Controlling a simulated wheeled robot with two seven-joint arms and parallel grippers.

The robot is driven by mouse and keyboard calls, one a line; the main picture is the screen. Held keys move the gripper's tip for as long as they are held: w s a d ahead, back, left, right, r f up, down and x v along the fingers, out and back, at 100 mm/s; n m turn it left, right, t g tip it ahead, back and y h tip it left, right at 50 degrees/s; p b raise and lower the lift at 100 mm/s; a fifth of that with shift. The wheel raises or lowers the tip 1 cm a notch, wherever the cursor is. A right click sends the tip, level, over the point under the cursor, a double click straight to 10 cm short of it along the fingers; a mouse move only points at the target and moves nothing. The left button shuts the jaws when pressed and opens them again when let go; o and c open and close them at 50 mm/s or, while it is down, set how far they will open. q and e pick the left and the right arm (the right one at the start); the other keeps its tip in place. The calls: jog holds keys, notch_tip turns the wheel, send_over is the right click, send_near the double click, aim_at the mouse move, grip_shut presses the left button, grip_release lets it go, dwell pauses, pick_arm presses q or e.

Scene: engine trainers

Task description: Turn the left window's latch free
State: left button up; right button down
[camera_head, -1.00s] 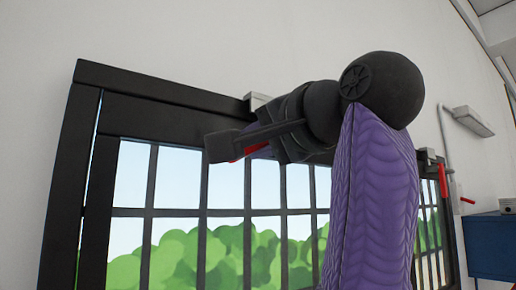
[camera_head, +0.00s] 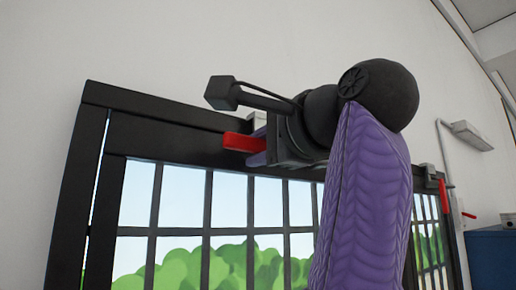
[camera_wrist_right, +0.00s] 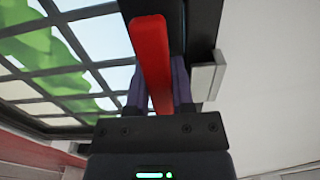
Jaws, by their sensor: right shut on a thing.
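The left window (camera_head: 150,128) has a black frame with a barred pane. Its latch has a red handle (camera_head: 243,142) at the top rail, sticking out to the left and lying nearly level. A grey latch block (camera_head: 258,118) shows partly behind my arm. My right gripper (camera_head: 260,152) is shut on the red handle; its dark purple fingers lie either side of it. In the right wrist view the red handle (camera_wrist_right: 150,60) runs between the fingers (camera_wrist_right: 158,92), with the grey block (camera_wrist_right: 206,80) beside it. My left gripper is not in view.
A second window to the right has its own red latch handle (camera_head: 444,196) hanging down. A grey wall fitting (camera_head: 472,135) with a pipe and a blue cabinet (camera_head: 492,255) are at the right. The wall above the left window is bare.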

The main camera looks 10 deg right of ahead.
dwell(0.3)
jog(key=shift+c, duration=2.4)
grip_release()
jog(key=shift+d, duration=0.1)
